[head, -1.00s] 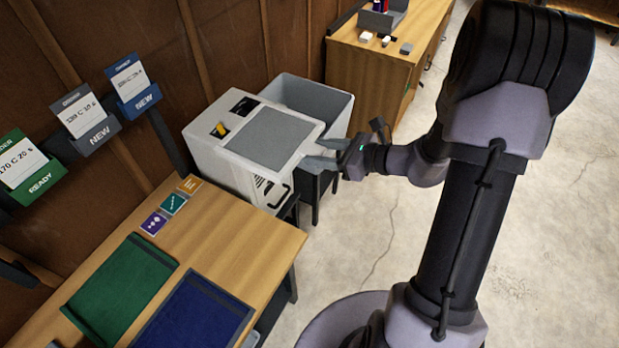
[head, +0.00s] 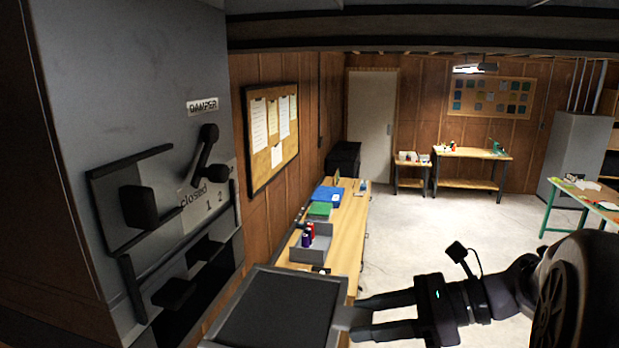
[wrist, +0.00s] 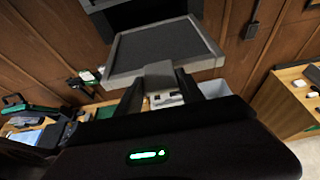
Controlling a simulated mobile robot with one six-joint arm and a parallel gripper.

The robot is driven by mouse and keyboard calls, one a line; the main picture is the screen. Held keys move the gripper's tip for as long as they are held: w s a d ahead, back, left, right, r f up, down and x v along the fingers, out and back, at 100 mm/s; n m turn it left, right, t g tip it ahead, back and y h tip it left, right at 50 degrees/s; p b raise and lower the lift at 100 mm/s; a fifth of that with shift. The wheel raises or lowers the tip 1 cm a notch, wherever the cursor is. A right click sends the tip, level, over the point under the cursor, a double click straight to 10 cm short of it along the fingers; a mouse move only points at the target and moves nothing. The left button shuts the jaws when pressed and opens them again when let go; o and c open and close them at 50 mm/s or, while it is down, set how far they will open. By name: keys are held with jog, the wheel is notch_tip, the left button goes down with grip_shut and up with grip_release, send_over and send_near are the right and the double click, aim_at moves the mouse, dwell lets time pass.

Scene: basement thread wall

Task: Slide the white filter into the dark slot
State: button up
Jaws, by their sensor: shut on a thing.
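My gripper (head: 365,318) is shut on the grey tab of the filter, a flat square panel with a pale grey rim (head: 338,322) and a dark grey face. It holds the filter out level at the bottom middle of the head view; its lower part is cut off by the frame. The wrist view shows the filter (wrist: 165,50) ahead of the fingers, gripped by the tab (wrist: 159,75). The dark slot (head: 215,280) is low in the grey cabinet at the left. In the wrist view a dark opening (wrist: 145,12) lies beyond the filter's far edge. The filter looks outside it.
The grey cabinet (head: 120,70) has a damper lever (head: 205,155) near the word "closed", and black fittings (head: 172,293) protrude around the slot. A wooden bench (head: 345,235) with a grey bin (head: 312,250) stands behind the filter. The floor (head: 440,225) at right is open.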

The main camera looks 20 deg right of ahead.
jog(key=b, duration=0.3)
send_near(233, 304)
jog(key=s+d, duration=0.1)
jog(key=s+d+f, duration=0.1)
jog(key=d, duration=0.1)
jog(key=s+d+f, duration=0.1)
jog(key=shift+s+d+f, duration=0.15)
jog(key=shift+s+f, duration=0.1)
jog(key=shift+s, duration=0.05)
jog(key=w+a, duration=0.3)
jog(key=a, duration=0.1)
jog(key=w+a, duration=0.3)
jog(key=a, duration=0.1)
jog(key=w+a+b, duration=0.1)
jog(key=w+a, duration=0.2)
jog(key=shift+w+a+f, duration=0.1)
jog(key=shift+w+a, duration=0.05)
jog(key=shift+a, duration=0.25)
